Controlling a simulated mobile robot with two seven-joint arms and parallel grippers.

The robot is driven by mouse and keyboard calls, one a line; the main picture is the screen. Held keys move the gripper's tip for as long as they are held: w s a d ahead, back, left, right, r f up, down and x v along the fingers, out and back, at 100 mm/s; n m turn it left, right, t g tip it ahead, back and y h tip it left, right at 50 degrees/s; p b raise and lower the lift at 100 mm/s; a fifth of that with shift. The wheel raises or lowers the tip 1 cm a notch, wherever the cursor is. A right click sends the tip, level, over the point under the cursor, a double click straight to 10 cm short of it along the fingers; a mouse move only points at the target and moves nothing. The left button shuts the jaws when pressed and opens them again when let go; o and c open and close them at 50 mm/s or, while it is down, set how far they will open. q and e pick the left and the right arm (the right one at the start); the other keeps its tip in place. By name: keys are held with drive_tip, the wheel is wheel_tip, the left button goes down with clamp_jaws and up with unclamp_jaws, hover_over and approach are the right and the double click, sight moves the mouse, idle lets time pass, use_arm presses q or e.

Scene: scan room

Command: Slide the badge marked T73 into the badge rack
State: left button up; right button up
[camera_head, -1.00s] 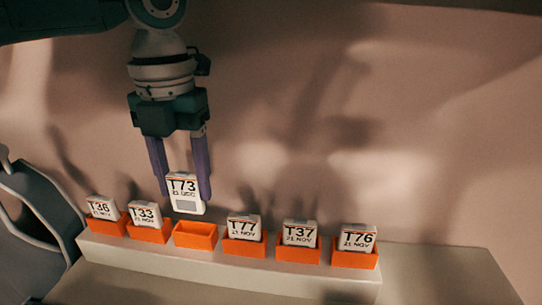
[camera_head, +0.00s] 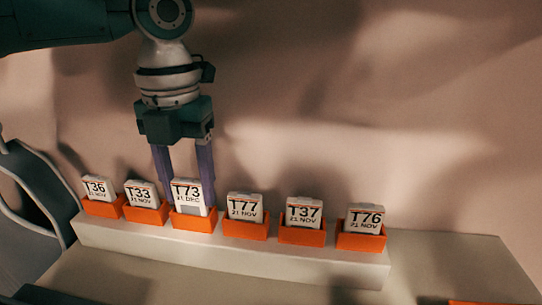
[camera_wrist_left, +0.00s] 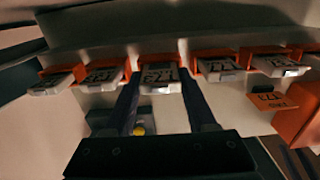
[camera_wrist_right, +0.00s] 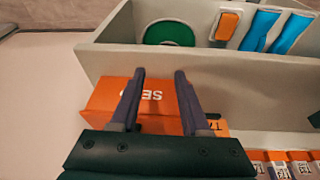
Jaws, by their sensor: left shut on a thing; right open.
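The T73 badge (camera_head: 187,192), white with a thin orange line and a date below, stands upright with its lower part inside the third orange slot (camera_head: 195,222) from the left of the badge rack (camera_head: 235,261). My left gripper (camera_head: 187,172) is shut on the badge from above, one finger at each side. The badge also shows between the fingers in the left wrist view (camera_wrist_left: 160,82). My right gripper (camera_wrist_right: 158,105) is open and empty, above an orange box (camera_wrist_right: 110,98).
Badges T36 (camera_head: 97,188), T33 (camera_head: 141,194), T77 (camera_head: 245,207), T37 (camera_head: 304,213) and T76 (camera_head: 365,218) fill the other slots. In the right wrist view a grey bin (camera_wrist_right: 200,65) holds blue and orange items. A grey chair (camera_head: 30,195) stands at the left.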

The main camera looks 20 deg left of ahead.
use_arm(q)
drive_tip(key=o, duration=1.4)
drive_tip(key=shift+r, duration=0.1)
use_arm(e)
drive_tip(key=shift+r, duration=0.1)
